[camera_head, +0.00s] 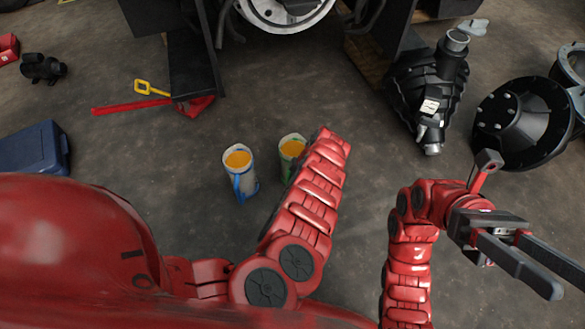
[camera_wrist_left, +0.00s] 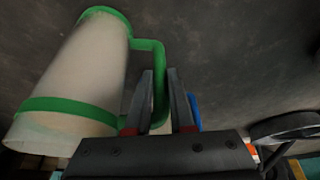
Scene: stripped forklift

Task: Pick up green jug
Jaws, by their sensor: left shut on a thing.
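The green jug (camera_head: 291,148) has a pale body, a green rim and orange contents. In the head view it is partly hidden by my left arm. In the left wrist view the green jug (camera_wrist_left: 82,72) fills the left side, and its green handle runs between the fingers of my left gripper (camera_wrist_left: 160,78), which is shut on it. My left gripper is hidden behind its own arm in the head view. I cannot tell whether the jug touches the floor. My right gripper (camera_head: 562,275) is open and empty at the far right.
A blue-handled jug (camera_head: 240,172) stands just left of the green one; a blue strip shows beside the fingers in the wrist view. A red jack (camera_head: 140,105), a blue case (camera_head: 35,150) and black machine parts (camera_head: 425,90) lie around. Floor in front of the jugs is clear.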

